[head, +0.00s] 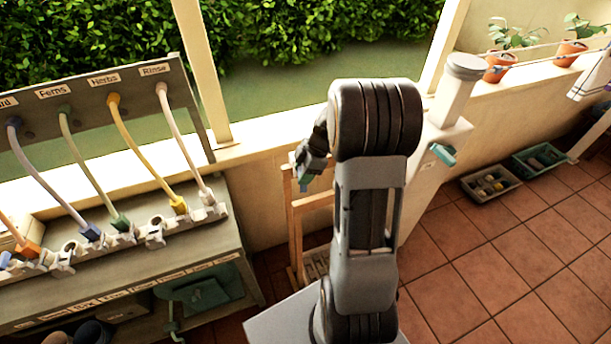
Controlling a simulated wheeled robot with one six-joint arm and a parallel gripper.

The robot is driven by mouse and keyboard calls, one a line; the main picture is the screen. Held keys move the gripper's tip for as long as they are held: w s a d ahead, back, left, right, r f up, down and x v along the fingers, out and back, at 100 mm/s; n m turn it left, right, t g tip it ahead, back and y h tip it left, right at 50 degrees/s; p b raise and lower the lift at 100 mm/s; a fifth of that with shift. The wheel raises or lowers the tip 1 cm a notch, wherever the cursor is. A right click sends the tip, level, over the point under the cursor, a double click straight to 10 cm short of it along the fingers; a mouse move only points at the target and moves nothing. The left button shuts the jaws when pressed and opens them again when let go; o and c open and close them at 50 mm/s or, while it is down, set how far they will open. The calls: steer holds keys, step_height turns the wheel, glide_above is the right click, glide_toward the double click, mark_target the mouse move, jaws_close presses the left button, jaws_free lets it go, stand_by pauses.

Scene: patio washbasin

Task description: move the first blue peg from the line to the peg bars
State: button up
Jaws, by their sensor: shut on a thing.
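My gripper (309,165) is at the end of my arm, left of my arm's large upper joint. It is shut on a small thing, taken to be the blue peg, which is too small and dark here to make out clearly. The gripper is above and beside a light wooden frame with upright posts and a crossbar (314,201), which seems to be the peg bars. I cannot tell whether the peg touches a bar. A line (552,63) with a pale cloth (592,78) runs at the far upper right.
A bench with colored hoses (140,145) under labels stands at left. A pale pillar (455,95) and a teal object (443,154) are right of my arm. Two crates (490,184) (539,159) sit on the tiled floor, otherwise open at right. Potted plants (500,66) line the sill.

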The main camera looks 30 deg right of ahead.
steer(key=shift+d+n+g, duration=0.25)
steer(key=shift+n+g, duration=0.05)
steer(key=shift+n, duration=0.5)
steer(key=b, duration=0.4)
glide_above(302, 202)
steer(key=d, duration=0.1)
steer(key=shift+d+f, duration=0.2)
steer(key=shift+f, duration=3.95)
steer(key=shift+f+b, duration=1.35)
steer(key=shift+f, duration=0.1)
steer(key=o, duration=1)
